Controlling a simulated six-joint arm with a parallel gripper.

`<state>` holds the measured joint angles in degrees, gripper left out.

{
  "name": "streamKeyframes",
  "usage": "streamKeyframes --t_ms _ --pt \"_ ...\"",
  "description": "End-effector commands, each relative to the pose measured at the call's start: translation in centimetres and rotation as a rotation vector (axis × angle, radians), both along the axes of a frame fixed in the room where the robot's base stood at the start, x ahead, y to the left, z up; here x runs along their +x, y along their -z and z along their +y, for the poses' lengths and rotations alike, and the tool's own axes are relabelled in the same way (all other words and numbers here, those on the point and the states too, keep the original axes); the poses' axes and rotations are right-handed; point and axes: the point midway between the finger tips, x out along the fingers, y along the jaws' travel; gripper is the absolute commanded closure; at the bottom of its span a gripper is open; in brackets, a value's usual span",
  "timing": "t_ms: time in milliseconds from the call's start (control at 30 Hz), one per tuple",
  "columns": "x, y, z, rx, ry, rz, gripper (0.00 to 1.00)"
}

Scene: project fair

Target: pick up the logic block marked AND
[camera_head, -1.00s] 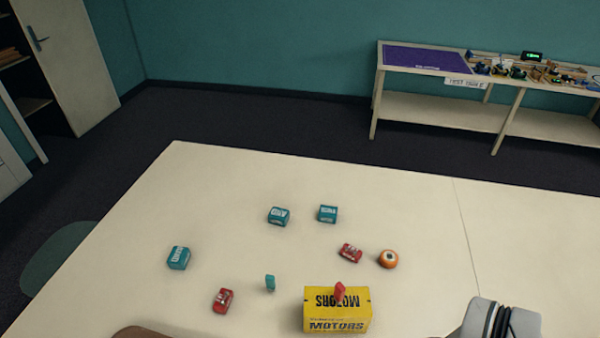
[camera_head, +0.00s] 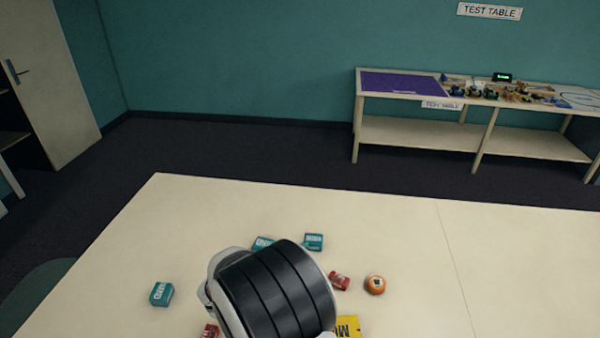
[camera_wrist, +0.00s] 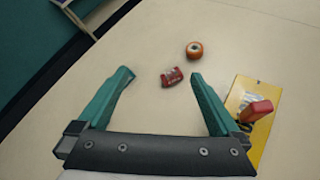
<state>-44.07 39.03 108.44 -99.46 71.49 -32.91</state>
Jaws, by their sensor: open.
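Three teal blocks with white lettering lie on the table in the head view: one at left (camera_head: 161,293), one at the middle (camera_head: 263,243), partly hidden by my arm, and one to its right (camera_head: 314,241). The lettering is too small to tell surely which reads AND. My gripper (camera_wrist: 161,73) is open and empty in the wrist view, its two teal fingers spread above the table. No teal block shows in the wrist view. In the head view my arm hides the gripper.
A red block (camera_wrist: 172,77) shows between and beyond the fingers, with an orange round object (camera_wrist: 194,49) past it. A yellow box (camera_wrist: 268,135) with a red piece (camera_wrist: 256,111) on it stands right. The table (camera_head: 400,230) is clear at right.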

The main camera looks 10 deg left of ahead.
Motion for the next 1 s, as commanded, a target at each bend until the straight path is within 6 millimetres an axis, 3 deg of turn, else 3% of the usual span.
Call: streamKeyframes --t_ms 33,100,200,233,333,600,767,1000 --pt "0.7 2.8 5.0 -0.12 -0.212 0.023 0.0" --pt "0.7 5.7 10.9 -0.26 -0.463 0.031 0.0" --pt "-0.1 8.4 15.7 -0.376 -0.665 0.03 0.0" --pt "-0.2 8.8 16.5 -0.393 -0.697 0.028 0.0" --pt "0.8 9.8 17.2 -0.415 -0.732 0.027 0.0" --pt "7.7 12.5 16.2 -0.412 -0.727 0.026 0.0" --pt "9.6 13.1 16.0 -0.411 -0.727 0.027 0.0" --pt "13.9 14.0 15.4 -0.411 -0.727 0.026 0.0"
